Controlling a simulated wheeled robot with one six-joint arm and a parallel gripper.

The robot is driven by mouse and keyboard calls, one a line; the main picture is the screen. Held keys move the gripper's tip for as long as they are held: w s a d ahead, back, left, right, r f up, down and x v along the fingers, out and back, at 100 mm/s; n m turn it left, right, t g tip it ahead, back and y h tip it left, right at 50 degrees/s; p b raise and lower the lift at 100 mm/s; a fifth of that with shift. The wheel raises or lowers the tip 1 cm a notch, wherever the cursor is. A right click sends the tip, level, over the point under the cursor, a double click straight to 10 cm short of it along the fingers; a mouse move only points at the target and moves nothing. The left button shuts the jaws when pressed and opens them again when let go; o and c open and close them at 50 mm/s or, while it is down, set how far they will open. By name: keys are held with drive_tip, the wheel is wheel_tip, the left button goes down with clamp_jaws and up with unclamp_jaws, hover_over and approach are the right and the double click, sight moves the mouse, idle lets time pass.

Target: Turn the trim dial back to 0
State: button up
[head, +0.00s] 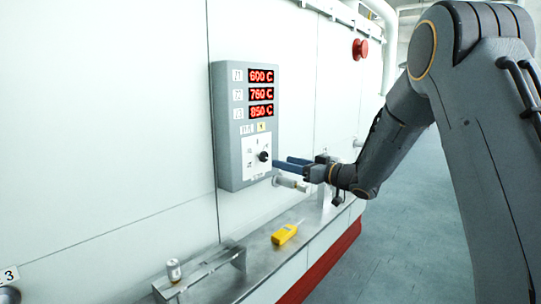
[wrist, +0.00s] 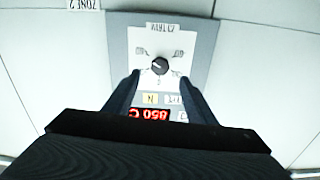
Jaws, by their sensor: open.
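The trim dial (head: 263,156) is a small black knob on a white plate low on the grey wall panel (head: 228,140). In the wrist view the dial (wrist: 160,67) appears upside down, with a pale pointer line and labels around it too small to read surely. My gripper (head: 276,166) is open just right of the dial in the head view. In the wrist view its two dark blue fingers (wrist: 160,77) reach toward the plate, one on each side below the dial, with clear space between. They do not appear to touch the knob.
Red displays (head: 261,93) on the panel read 600, 760 and 850 C. A pale pipe stub (head: 291,184) sticks out below my gripper. A steel ledge holds a yellow handheld device (head: 285,234) and a small metal cylinder (head: 174,270). A red button (head: 360,48) is higher on the wall.

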sight(265, 158)
drive_tip(key=p+x, duration=0.2)
drive_tip(key=x, duration=0.5)
drive_tip(key=shift+w+a, duration=0.1)
drive_tip(key=shift+a, duration=0.15)
drive_tip(key=shift+c, duration=0.5)
drive_tip(key=c, duration=0.9)
drive_tip(key=shift+c, duration=0.2)
